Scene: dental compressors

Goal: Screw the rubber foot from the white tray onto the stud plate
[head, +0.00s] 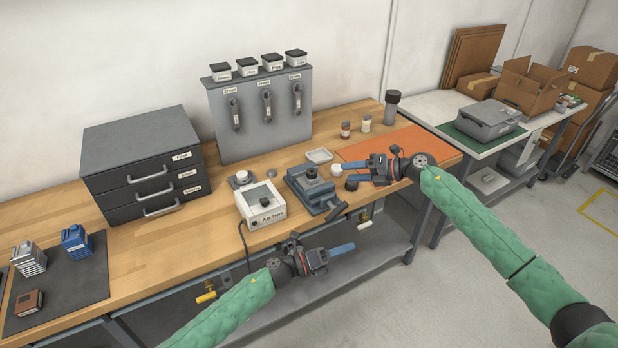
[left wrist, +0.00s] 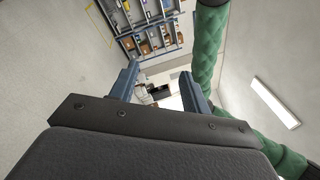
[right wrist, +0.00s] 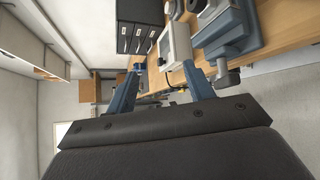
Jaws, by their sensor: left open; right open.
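The white tray (head: 319,155) lies on the wooden bench in the head view, and I see nothing in it. In front of it stands a blue vise (head: 322,198), also in the right wrist view (right wrist: 226,28). The stud plate cannot be made out. My right gripper (head: 346,172) is open and empty above the bench, right of the vise. My left gripper (head: 353,249) is open and empty in front of the bench edge.
The white air box (head: 261,205) stands left of the vise. A black drawer unit (head: 143,165) stands at left.

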